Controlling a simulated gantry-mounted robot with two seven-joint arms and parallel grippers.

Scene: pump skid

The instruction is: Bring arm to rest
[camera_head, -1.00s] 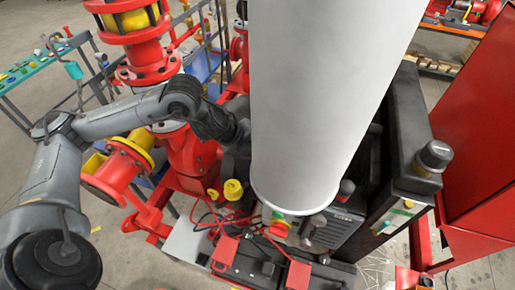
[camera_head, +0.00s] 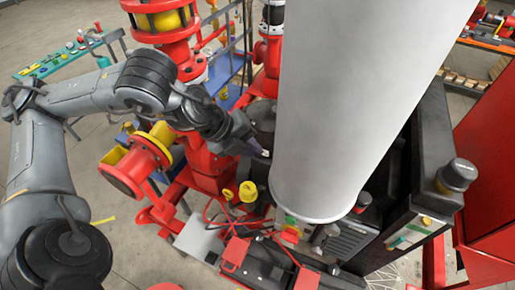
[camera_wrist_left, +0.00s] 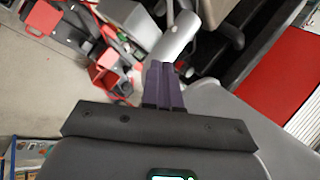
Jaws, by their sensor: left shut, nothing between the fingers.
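My left arm (camera_head: 85,95) comes in from the left in the head view and reaches over the red pump piping. My left gripper (camera_head: 262,151) is at its end, beside the large white cylinder, which stands in front of part of the skid. In the left wrist view the purple fingers (camera_wrist_left: 164,88) are together with nothing between them. My right gripper does not show in either view.
Red flanged piping (camera_head: 205,160) stands below and behind my left arm. A red cabinet (camera_head: 488,160) is at the right. A teal-topped bench (camera_head: 70,55) stands at the back left. Grey floor (camera_head: 100,190) is open at the left.

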